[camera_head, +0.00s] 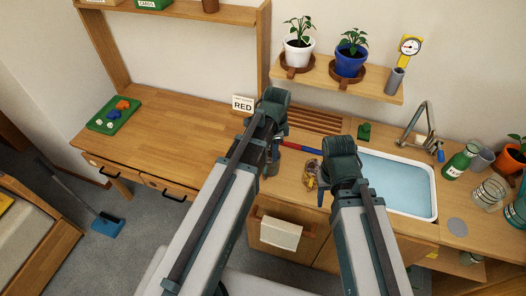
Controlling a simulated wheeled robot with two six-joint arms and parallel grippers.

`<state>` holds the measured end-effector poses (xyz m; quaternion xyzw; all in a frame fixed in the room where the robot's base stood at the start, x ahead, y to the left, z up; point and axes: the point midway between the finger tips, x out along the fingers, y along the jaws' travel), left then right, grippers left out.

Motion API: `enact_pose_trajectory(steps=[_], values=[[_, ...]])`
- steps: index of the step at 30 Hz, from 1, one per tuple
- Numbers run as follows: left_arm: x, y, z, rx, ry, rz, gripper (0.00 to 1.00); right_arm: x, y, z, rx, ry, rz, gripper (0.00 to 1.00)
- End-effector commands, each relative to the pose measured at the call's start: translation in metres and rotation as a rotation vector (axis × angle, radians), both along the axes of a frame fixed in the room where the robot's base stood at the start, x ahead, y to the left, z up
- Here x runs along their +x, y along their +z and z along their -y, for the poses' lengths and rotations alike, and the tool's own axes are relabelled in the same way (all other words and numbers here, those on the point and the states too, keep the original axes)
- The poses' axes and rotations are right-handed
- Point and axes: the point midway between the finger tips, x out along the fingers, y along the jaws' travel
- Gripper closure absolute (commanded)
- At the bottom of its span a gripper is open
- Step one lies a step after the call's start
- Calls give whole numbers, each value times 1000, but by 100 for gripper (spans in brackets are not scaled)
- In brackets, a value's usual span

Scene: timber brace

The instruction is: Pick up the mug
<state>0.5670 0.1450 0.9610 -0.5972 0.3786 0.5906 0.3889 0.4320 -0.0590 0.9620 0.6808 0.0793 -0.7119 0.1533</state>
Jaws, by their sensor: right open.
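I cannot pick out a mug for certain. A grey cup-like vessel (483,157) stands at the far right of the counter, behind a green bottle (459,162). A clear glass vessel (487,192) stands in front of them. My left gripper (271,163) is over the counter left of the sink, mostly hidden by its own wrist, and its fingers cannot be made out. My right gripper (321,190) is open, largely behind its wrist, near the sink's left edge. A small glass jar with brownish contents (310,176) is between the two grippers, closer to the right one.
The sink (405,184) holds blue water, with a tap (416,125) behind it. A shelf (340,82) with two potted plants hangs above.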

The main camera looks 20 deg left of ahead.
Motion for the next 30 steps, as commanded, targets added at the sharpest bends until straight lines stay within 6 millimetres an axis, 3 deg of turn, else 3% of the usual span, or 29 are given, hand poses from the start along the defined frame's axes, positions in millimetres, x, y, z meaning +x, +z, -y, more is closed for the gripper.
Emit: enact_pose_trajectory(steps=[11, 24, 30], values=[[1, -10, -1, -1, -10, 0, 60, 0, -10, 0, 0, 0, 0, 50], [2, -70, -2, -1, -9, 0, 60, 0, -70, 0, 0, 0, 0, 50], [3, -87, -2, -1, -9, 0, 60, 0, -87, 0, 0, 0, 0, 50]])
